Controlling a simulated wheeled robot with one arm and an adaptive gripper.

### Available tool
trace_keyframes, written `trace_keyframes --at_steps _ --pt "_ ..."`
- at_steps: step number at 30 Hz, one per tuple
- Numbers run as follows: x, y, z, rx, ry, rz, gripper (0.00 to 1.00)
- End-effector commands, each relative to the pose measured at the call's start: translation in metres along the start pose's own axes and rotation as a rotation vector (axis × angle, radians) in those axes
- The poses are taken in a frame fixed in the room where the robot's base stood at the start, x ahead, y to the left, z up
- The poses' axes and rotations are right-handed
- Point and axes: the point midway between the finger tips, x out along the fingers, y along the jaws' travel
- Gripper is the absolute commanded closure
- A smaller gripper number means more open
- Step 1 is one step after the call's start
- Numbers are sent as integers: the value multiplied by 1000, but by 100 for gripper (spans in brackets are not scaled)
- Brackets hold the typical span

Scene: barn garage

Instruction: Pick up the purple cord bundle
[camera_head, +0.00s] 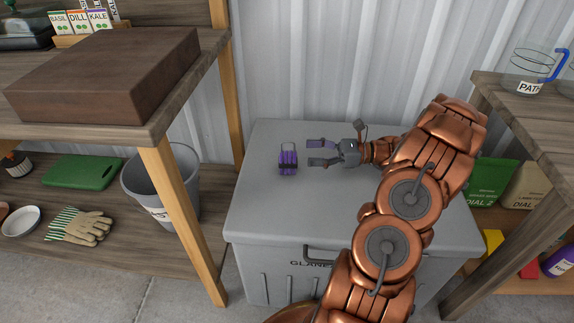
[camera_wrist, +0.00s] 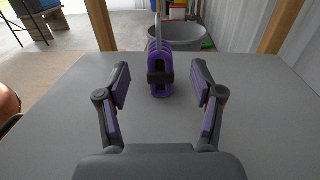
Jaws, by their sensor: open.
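The purple cord bundle (camera_head: 288,160) stands on the grey lid of the storage box (camera_head: 258,205), with a dark band around its middle. In the wrist view the bundle (camera_wrist: 160,76) is ahead of my gripper, roughly centred between the fingers. My gripper (camera_head: 316,152) is just right of the bundle in the head view, its fingers pointing left toward it. In the wrist view the fingers (camera_wrist: 163,90) are spread wide with purple pads, and nothing is held. A gap shows between the fingertips and the bundle in the head view.
A right shelf holds a glass jug (camera_head: 530,70). Corrugated wall stands behind the box. The lid around the bundle is clear.

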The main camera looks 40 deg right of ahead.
Motion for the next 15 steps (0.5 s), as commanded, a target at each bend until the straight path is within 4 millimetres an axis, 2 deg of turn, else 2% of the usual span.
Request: trace_keyframes --at_steps 1,5,9,15 --pt "0 0 -10 1 0 -1 33" --pt "0 0 -28 0 0 1 33" --pt "18 1 -23 -1 -2 3 33" --pt "28 0 -23 0 -1 1 33"
